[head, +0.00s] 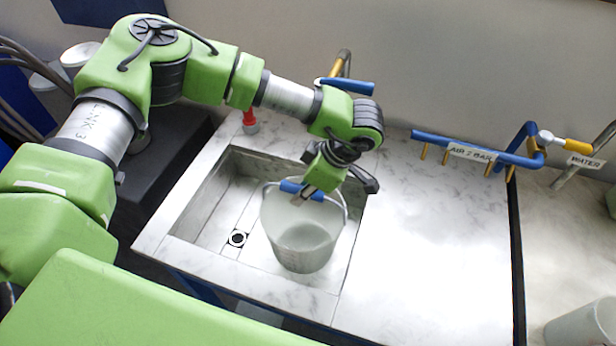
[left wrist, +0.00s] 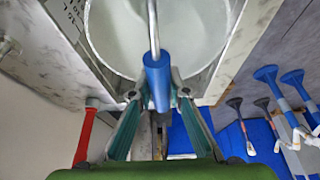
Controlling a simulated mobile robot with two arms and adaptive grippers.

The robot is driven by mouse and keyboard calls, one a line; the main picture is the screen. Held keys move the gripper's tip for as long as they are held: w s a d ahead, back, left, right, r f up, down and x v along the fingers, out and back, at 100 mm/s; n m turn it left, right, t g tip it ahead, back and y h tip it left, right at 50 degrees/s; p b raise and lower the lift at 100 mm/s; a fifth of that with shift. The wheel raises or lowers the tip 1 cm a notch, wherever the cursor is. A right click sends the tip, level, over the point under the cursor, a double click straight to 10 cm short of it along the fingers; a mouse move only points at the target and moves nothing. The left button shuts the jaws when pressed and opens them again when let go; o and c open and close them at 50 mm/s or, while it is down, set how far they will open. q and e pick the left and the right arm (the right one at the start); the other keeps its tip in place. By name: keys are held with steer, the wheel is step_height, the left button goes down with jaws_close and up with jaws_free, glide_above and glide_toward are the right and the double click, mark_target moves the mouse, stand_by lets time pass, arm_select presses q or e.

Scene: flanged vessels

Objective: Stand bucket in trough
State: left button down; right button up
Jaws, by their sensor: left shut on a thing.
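A translucent white bucket (head: 300,238) with a wire handle and a blue grip (head: 301,190) is in the trough (head: 205,205), a marble-edged sink with a drain. The bucket looks upright. I cannot tell whether its base touches the trough floor. My left gripper (head: 306,192) is above the bucket, shut on the blue grip of its raised handle. In the left wrist view the fingers (left wrist: 160,98) close on either side of the blue grip (left wrist: 157,80), with the bucket (left wrist: 150,35) beyond. My right gripper is not in view.
A blue pipe with yellow taps (head: 470,148) stands at the back right of the marble counter (head: 430,240). A red-handled fitting (head: 250,120) is behind the trough. Another white vessel (head: 585,325) is at the lower right. The counter right of the trough is clear.

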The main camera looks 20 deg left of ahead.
arm_select(q)
steer(key=w+p, duration=0.1)
steer(key=w, duration=0.1)
steer(key=w+f+p, duration=0.1)
steer(key=w+p, duration=0.1)
stand_by(0.6)
steer(key=c, duration=2.3)
jaws_free()
steer(key=shift+f, duration=0.2)
steer(key=shift+c, duration=0.2)
steer(key=o, duration=0.4)
steer(key=shift+r, duration=0.1)
